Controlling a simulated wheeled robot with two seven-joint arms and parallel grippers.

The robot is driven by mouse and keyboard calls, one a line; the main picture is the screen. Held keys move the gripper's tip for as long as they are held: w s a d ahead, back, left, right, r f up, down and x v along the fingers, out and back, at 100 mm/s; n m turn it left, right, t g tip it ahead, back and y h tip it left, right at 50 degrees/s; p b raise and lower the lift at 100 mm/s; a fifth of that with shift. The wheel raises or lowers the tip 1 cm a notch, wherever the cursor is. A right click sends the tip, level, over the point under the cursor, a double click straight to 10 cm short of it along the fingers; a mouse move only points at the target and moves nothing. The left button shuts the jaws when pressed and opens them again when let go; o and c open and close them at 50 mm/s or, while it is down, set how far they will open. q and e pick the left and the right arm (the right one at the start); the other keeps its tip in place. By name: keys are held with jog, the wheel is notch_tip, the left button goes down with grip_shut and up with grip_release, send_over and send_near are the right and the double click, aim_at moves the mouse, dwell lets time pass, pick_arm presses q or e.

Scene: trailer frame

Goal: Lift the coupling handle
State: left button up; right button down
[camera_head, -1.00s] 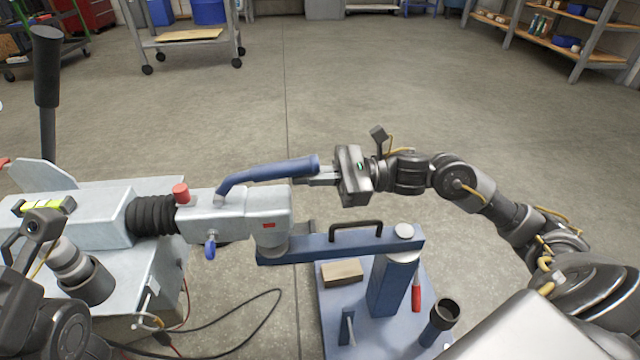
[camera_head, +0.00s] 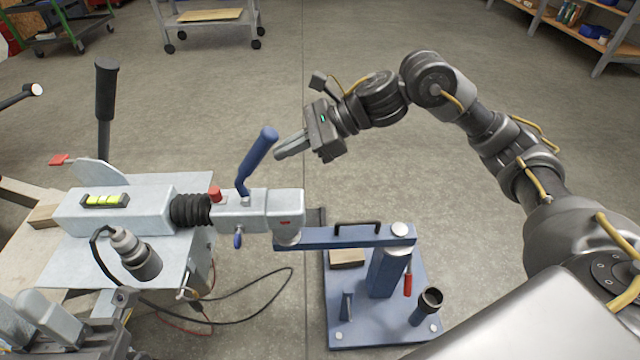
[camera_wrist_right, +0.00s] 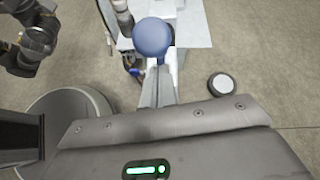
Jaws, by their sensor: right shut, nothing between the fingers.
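The coupling handle (camera_head: 257,158) is a blue lever on the grey coupling head (camera_head: 258,209). It stands steeply raised, leaning right, with its rounded end at the top. In the right wrist view its blue end (camera_wrist_right: 153,38) lies just beyond the fingertips. My right gripper (camera_head: 277,154) is shut and empty, with its fingertips close to the right of the handle's upper part. I cannot tell whether they touch it. My left gripper (camera_head: 42,318) shows partly at the lower left, away from the handle; its jaw opening is unclear.
The coupling sits over a blue arm (camera_head: 345,239) with a black grip, on a post and blue base plate (camera_head: 385,328). A black bellows (camera_head: 190,210), a red knob (camera_head: 215,194) and a tall black lever (camera_head: 106,95) are left. Cables lie on the floor. Open floor lies behind.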

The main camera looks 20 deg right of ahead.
jog(key=shift+w+a+r, duration=0.2)
jog(key=shift+a+r, duration=0.25)
jog(key=shift+a, duration=0.1)
jog(key=shift+a+r, duration=0.15)
jog(key=shift+r, duration=0.15)
jog(key=p+v, duration=0.2)
jog(key=v, duration=0.7)
jog(key=shift+r, duration=0.5)
